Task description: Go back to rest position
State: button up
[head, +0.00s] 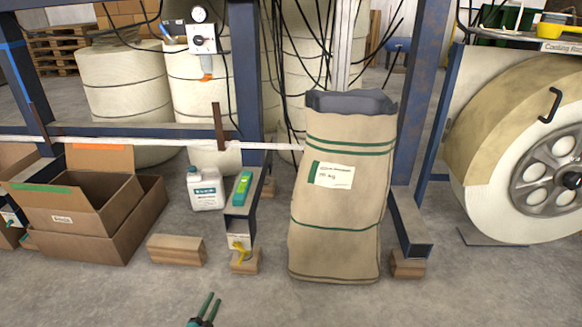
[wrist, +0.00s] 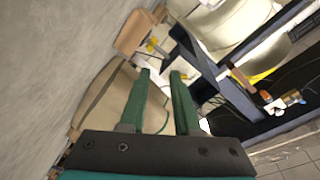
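My gripper (head: 213,298) shows at the bottom edge of the head view, low over the concrete floor, with only its green fingers in sight. In the wrist view my gripper (wrist: 160,74) has its two green fingers apart, with nothing held between them. The rest of my arm is out of the head view. The wrist view is tilted, and the tan paper sack (wrist: 103,98) lies beyond the fingers, not touching them as far as I can see.
The tall paper sack (head: 338,200) stands right of centre, before a blue steel frame (head: 246,70). An open cardboard box (head: 75,215), a wooden block (head: 177,250) and a white bottle (head: 204,188) stand left. A large wheel-like roll (head: 480,160) is at right. The front floor is clear.

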jog(key=w+r+n+g+y+p, duration=0.2)
jog(key=w+r+n+g+y, duration=0.15)
jog(key=w+r, duration=1.4)
jog(key=s+d+r+n+g+y+p, duration=0.1)
jog(key=s+d+r+n+g, duration=0.15)
jog(key=d+r, duration=0.45)
jog(key=s+d+r+n+g+y+p, duration=0.1)
jog(key=s+d+r+n+g, duration=0.15)
jog(key=d+r, duration=0.55)
jog(key=s+d+r+n+g+p, duration=0.1)
jog(key=s+d+r+g, duration=0.1)
jog(key=s+d+r, duration=0.4)
jog(key=s+d+r+n+g, duration=0.1)
jog(key=s+d+r, duration=0.15)
jog(key=s, duration=0.55)
jog(key=s+d+r+n+g+p, duration=0.1)
jog(key=s+d+r+g, duration=0.15)
jog(key=s+d, duration=0.4)
jog(key=s+d+r+g, duration=0.1)
jog(key=s+d, duration=0.2)
jog(key=s, duration=0.7)
jog(key=s+d+r+n+g+h+p, duration=0.1)
jog(key=s+d, duration=0.3)
jog(key=s, duration=0.7)
jog(key=s+d+r+n+g+h, duration=0.1)
jog(key=s+d+r+g, duration=0.2)
jog(key=s, duration=0.7)
jog(key=shift+s+d, duration=0.4)
jog(key=shift+d, duration=0.35)
